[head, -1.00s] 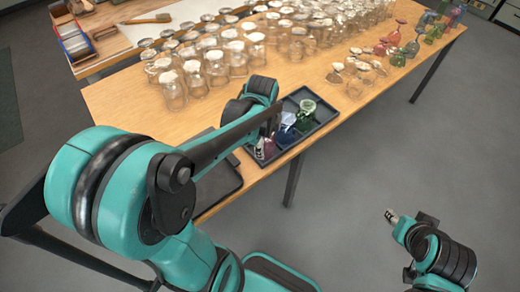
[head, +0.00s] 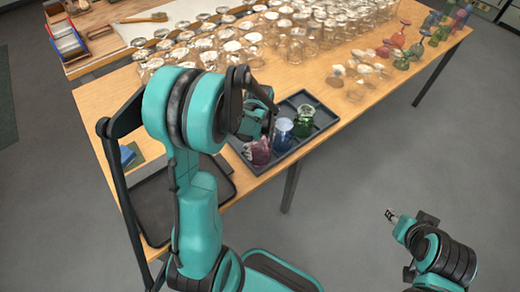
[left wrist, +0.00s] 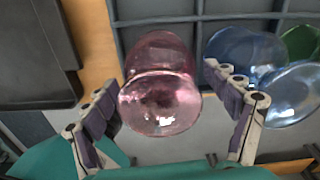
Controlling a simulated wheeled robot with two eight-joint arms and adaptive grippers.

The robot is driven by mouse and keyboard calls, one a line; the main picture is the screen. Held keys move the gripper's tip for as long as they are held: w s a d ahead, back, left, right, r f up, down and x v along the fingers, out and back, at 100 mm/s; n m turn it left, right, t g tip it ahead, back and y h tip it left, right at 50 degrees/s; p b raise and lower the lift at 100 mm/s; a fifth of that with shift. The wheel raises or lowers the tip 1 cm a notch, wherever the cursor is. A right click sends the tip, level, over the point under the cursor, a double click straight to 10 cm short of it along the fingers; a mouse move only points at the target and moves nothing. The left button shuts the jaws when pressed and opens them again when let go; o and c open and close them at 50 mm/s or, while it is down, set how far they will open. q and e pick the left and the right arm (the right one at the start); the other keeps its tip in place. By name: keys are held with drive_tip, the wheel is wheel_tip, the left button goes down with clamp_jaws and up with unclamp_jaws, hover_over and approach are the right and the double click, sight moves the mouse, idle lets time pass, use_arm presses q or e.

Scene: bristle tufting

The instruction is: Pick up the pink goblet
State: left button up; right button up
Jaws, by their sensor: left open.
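The pink goblet (head: 258,151) stands in the front left part of the dark divided tray (head: 322,119). In the left wrist view the goblet (left wrist: 160,95) is see-through pink, with its round end toward the camera. My left gripper (left wrist: 162,82) is open, with one finger on each side of the goblet; I cannot tell if either finger touches it. In the head view my left arm hides most of that gripper. My right gripper (head: 390,214) is off to the right over the floor, too small to tell its opening.
A blue goblet (head: 283,130) and a green goblet (head: 304,119) stand beside the pink one in the tray; the blue one (left wrist: 245,52) is close to the right finger. Many clear glasses (head: 300,42) crowd the table behind. A black tray (head: 155,208) lies at left.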

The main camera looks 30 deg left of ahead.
use_arm(q)
drive_tip(key=c, duration=1.2)
drive_tip(key=shift+r, duration=0.1)
